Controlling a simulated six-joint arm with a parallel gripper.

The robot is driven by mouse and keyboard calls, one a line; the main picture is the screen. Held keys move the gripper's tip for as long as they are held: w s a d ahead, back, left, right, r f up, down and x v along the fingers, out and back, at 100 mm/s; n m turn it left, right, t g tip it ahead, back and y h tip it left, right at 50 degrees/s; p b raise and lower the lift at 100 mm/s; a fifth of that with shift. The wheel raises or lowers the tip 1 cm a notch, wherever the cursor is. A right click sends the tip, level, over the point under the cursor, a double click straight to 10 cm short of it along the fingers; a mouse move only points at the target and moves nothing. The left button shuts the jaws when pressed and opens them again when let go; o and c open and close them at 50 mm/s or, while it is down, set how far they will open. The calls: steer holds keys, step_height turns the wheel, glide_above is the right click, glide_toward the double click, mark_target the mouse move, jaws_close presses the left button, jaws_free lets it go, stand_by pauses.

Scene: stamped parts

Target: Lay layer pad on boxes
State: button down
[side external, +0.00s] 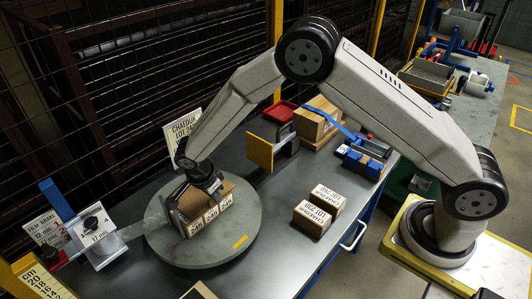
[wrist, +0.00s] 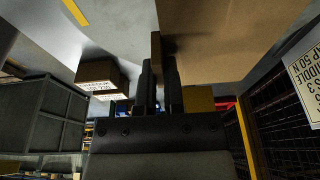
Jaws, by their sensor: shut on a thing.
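Labelled brown boxes (side external: 212,217) stand together on the round grey turntable (side external: 245,217). My gripper (side external: 213,188) is right above them at their upper edge. In the wrist view my gripper (wrist: 160,70) is shut on a thin brown edge, which looks like the layer pad (wrist: 155,46). A broad brown cardboard surface (wrist: 230,35) fills the upper right there; I cannot tell whether it is pad or box. Whether the pad touches the box tops is hidden by my gripper.
Two labelled boxes (side external: 312,219) lie on the grey table right of the turntable; they show in the wrist view (wrist: 98,78). A film brake sign (side external: 48,228) and clear panel are at left.

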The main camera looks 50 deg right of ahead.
steer(key=c, duration=0.7)
jaws_free()
steer(key=shift+o, duration=0.2)
steer(key=shift+r, duration=0.15)
steer(key=shift+v, duration=3.8)
